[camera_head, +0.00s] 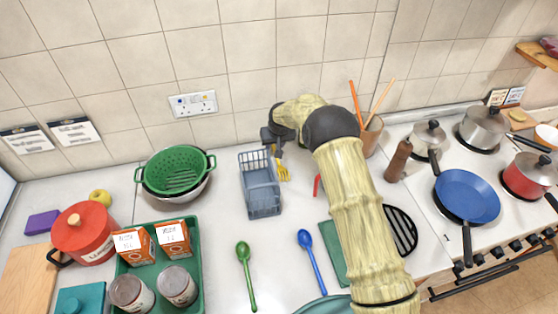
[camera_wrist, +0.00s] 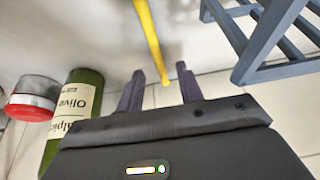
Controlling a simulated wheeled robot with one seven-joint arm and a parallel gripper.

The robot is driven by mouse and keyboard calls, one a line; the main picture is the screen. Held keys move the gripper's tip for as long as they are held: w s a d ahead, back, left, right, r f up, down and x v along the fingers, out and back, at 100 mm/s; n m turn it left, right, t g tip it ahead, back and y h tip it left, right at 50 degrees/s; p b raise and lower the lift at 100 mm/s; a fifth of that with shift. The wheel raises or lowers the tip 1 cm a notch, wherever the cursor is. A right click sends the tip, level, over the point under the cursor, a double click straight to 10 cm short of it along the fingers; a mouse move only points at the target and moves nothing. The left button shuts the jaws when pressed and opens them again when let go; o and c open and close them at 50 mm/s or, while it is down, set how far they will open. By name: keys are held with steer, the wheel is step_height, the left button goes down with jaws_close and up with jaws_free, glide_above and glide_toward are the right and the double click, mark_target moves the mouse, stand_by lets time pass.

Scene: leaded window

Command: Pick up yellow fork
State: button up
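The yellow fork (camera_head: 283,173) lies on the white counter just right of the grey-blue dish rack, its tines toward the front. In the wrist view its handle (camera_wrist: 148,30) runs down from the top edge, and its end lies between my fingertips. My gripper (camera_head: 274,140) is over the handle end, partly hidden by my own arm in the head view. In the wrist view my gripper (camera_wrist: 158,82) has its two dark fingers apart, with clear gaps on both sides of the handle. I cannot tell the height gap between fingers and fork.
The dish rack (camera_head: 262,190) stands close by; its bars (camera_wrist: 262,45) show at right in the wrist view. Green spoon (camera_head: 245,272) and blue spoon (camera_head: 312,258) lie toward the front.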

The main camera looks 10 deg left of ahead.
steer(key=shift+x, duration=1.3)
steer(key=shift+c, duration=0.4)
jaws_close()
